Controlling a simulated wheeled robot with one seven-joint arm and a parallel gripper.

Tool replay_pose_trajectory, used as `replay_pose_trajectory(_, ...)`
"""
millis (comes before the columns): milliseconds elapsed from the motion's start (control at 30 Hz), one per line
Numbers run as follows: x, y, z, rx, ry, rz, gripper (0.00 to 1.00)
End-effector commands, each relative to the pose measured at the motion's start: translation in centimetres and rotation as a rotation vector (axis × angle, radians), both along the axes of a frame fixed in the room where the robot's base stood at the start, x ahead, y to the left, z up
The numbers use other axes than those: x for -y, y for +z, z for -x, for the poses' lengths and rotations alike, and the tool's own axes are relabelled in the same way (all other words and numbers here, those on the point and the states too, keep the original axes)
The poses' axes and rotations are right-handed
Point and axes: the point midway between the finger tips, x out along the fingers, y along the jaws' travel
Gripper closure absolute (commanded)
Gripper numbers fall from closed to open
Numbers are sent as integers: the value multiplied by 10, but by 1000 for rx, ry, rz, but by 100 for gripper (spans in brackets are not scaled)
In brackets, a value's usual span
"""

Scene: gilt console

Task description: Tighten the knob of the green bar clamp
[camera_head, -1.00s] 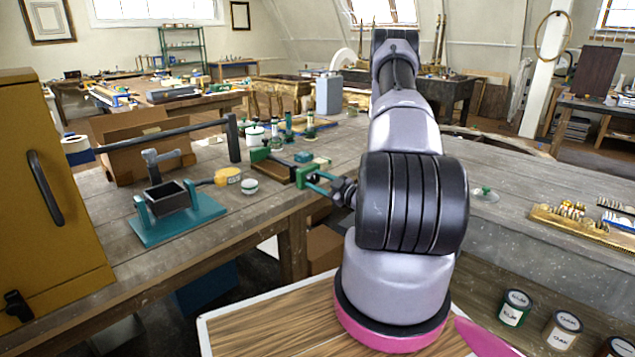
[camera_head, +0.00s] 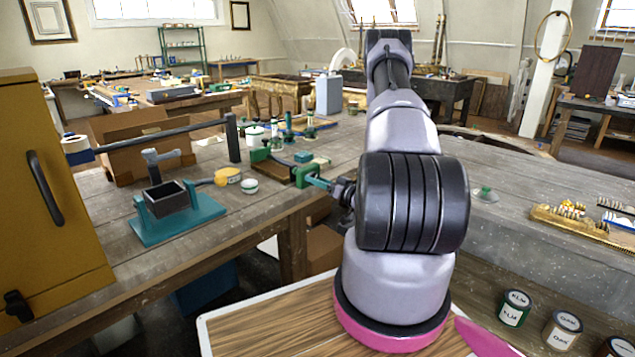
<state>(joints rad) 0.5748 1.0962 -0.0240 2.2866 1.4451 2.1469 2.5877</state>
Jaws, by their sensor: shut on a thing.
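The green bar clamp (camera_head: 260,155) lies on a brown wooden board (camera_head: 271,170) near the front edge of the bench. Its dark bar runs towards the right, to a green end by my fingers. My gripper (camera_head: 315,181) reaches in from the right, with its teal fingers seen edge-on at that end. It is shut on the clamp's knob, which is too small and covered to make out. Which part of the knob the fingers touch is hidden.
A teal-based vise (camera_head: 180,222) stands left on the bench (camera_head: 255,212), near a cardboard box (camera_head: 125,165). Small jars (camera_head: 249,186) and a teal block (camera_head: 304,157) are close to the clamp. A yellow cabinet (camera_head: 60,240) stands at the far left.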

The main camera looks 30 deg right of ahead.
Motion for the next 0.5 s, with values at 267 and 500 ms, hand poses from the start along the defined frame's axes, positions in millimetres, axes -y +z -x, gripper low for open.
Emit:
replay_pose_trajectory(267,2,-1,2,-71,-4,-182,100)
replay_pose_trajectory(500,2,-1,2,-103,-4,-272,100)
